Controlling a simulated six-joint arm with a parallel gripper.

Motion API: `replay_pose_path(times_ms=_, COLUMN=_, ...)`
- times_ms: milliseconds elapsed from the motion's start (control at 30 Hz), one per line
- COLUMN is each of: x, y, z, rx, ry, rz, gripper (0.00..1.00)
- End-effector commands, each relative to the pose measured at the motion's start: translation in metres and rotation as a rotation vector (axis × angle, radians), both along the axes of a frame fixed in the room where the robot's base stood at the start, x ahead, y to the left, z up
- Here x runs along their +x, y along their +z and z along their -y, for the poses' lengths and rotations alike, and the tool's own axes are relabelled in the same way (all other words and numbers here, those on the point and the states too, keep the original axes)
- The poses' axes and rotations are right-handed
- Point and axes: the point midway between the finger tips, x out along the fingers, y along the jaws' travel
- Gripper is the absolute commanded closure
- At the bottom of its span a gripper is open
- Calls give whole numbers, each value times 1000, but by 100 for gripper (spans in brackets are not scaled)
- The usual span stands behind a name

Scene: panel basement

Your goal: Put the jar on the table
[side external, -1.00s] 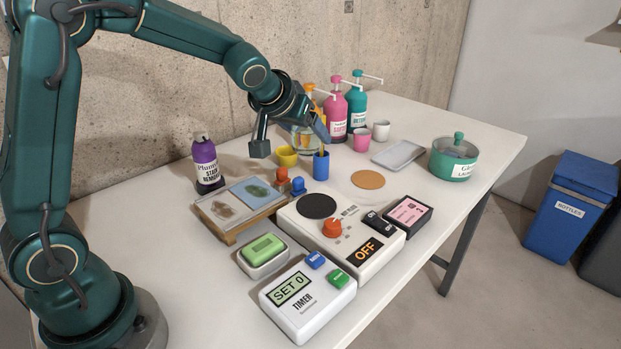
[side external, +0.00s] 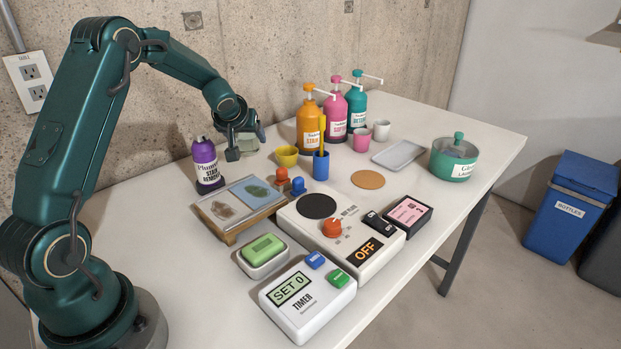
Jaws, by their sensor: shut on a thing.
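The jar (side external: 248,144) is a clear, pale glass vessel, mostly hidden by my gripper. My gripper (side external: 246,145) is shut on it, with one dark finger in front and the other on the far right side. The jar is over the back part of the white table (side external: 400,225), to the right of the purple bottle and left of the yellow bowl. I cannot tell whether its base touches the table.
A purple stain remover bottle (side external: 206,165), a yellow bowl (side external: 286,157) and a blue cup (side external: 321,167) stand nearby. Orange, pink and teal pump bottles (side external: 335,112) stand at the back. A hot plate (side external: 340,245) and timer (side external: 308,300) are in front.

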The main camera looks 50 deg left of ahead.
Motion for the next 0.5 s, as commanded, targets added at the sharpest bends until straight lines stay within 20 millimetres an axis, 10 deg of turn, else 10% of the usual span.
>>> replay_pose_path(times_ms=500, x=1, y=-40, z=1, rx=1, ry=-4, rz=-2, gripper=97)
